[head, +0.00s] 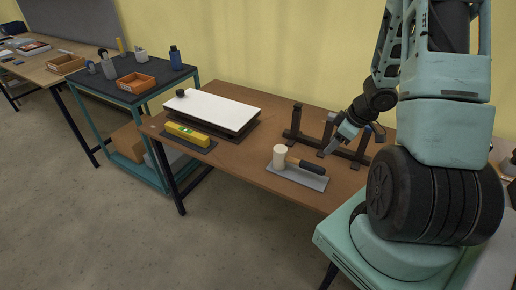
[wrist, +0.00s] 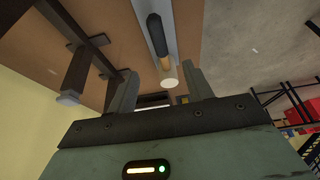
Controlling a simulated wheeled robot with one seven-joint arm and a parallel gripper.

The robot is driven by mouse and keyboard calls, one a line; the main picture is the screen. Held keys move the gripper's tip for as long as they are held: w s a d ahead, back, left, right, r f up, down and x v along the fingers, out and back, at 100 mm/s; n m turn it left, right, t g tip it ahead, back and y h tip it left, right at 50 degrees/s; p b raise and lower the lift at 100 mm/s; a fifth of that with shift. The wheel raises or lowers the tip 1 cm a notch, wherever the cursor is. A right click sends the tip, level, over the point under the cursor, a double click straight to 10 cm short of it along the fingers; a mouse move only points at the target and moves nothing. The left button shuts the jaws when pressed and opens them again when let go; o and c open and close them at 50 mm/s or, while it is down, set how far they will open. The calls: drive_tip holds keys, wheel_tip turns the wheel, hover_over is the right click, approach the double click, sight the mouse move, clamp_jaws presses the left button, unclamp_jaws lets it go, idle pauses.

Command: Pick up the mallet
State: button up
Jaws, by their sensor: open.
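The mallet (head: 279,157) has a pale head and a dark handle, and lies on a grey mat (head: 313,182) on the brown table. It also shows in the wrist view, with its black handle (wrist: 157,36) at the top and its pale head lower, beyond the gap between the fingers. My gripper (head: 327,149) is near the dark rack, behind and to the right of the mallet. In the wrist view my gripper (wrist: 161,82) has its two fingers spread apart with nothing held between them.
A dark rack with upright posts (head: 295,119) stands right behind the mallet, close to my gripper. A white-topped panel (head: 212,110) and a yellow level (head: 187,134) lie to the left. A dark side table (head: 127,68) holds bottles and an orange tray (head: 136,80).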

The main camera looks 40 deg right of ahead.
sight(306, 169)
drive_tip(key=b+x, duration=0.5)
drive_tip(key=x, duration=0.7)
drive_tip(key=shift+a, duration=0.1)
drive_tip(key=shift+b+x, duration=0.55)
drive_tip(key=shift+x, duration=2.2)
drive_tip(key=shift+w+r, duration=0.1)
drive_tip(key=shift+w, duration=0.05)
clamp_jaws()
